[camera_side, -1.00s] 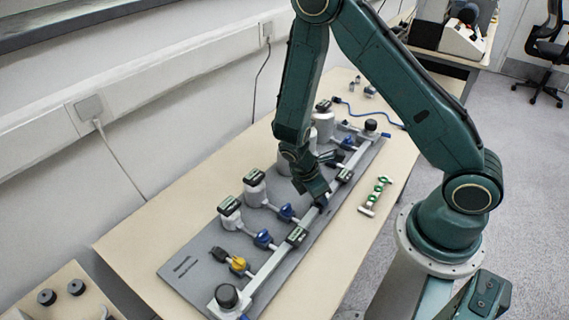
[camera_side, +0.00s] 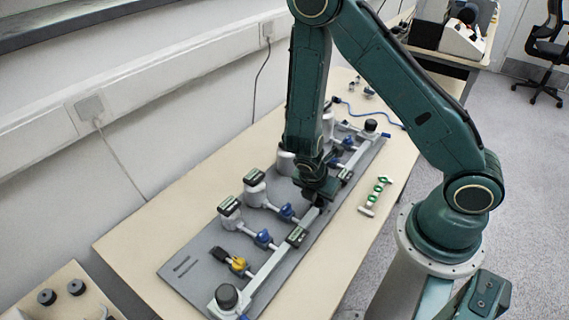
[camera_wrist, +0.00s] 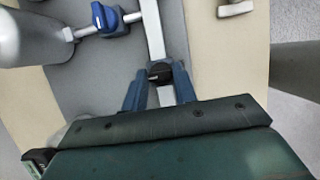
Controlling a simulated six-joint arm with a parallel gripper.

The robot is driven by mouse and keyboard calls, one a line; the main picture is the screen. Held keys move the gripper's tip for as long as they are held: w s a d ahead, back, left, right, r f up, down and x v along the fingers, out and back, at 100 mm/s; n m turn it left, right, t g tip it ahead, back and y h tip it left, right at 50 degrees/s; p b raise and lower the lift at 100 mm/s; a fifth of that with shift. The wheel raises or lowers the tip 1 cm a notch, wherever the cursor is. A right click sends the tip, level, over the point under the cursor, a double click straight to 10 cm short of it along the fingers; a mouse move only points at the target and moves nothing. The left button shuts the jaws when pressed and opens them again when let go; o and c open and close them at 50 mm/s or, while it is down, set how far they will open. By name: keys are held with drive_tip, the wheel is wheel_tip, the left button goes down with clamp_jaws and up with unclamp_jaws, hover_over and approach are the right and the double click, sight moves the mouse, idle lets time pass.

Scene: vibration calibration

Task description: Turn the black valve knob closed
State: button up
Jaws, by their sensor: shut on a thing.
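The black valve knob (camera_wrist: 159,72) sits on the grey pipe in the wrist view, with a small white mark on its face. The two blue fingers of my gripper (camera_wrist: 160,80) stand on either side of it and are shut on it. In the side view my gripper (camera_side: 318,201) points down at the middle of the long pipe (camera_side: 270,266), and its fingers mostly hide the knob there. How far the knob is turned cannot be told.
A grey board (camera_side: 185,272) carries the pipe, blue valve knobs (camera_side: 263,238), a yellow valve knob (camera_side: 238,264) and white canisters with dark displays (camera_side: 229,206). Black round caps (camera_side: 227,296) stand at the pipe ends. A green-and-white part (camera_side: 376,194) lies on the bare table to the right.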

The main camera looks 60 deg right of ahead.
drive_tip(key=o, duration=1)
drive_tip(key=shift+c, duration=0.2)
drive_tip(key=shift+a+r, duration=0.1)
drive_tip(key=shift+r, duration=0.05)
drive_tip(key=v, duration=1.3)
drive_tip(key=shift+r, duration=0.15)
drive_tip(key=shift+a, duration=0.1)
drive_tip(key=s+r+m+t+y, duration=0.2)
drive_tip(key=s+r+m, duration=0.3)
drive_tip(key=r+m, duration=0.4)
drive_tip(key=s+r+m+t+y, duration=0.2)
drive_tip(key=s+r+m, duration=0.4)
drive_tip(key=r+m, duration=0.3)
wheel_tip(320, 180, up, 3)
drive_tip(key=shift+r+t, duration=0.2)
drive_tip(key=shift+t, duration=0.6)
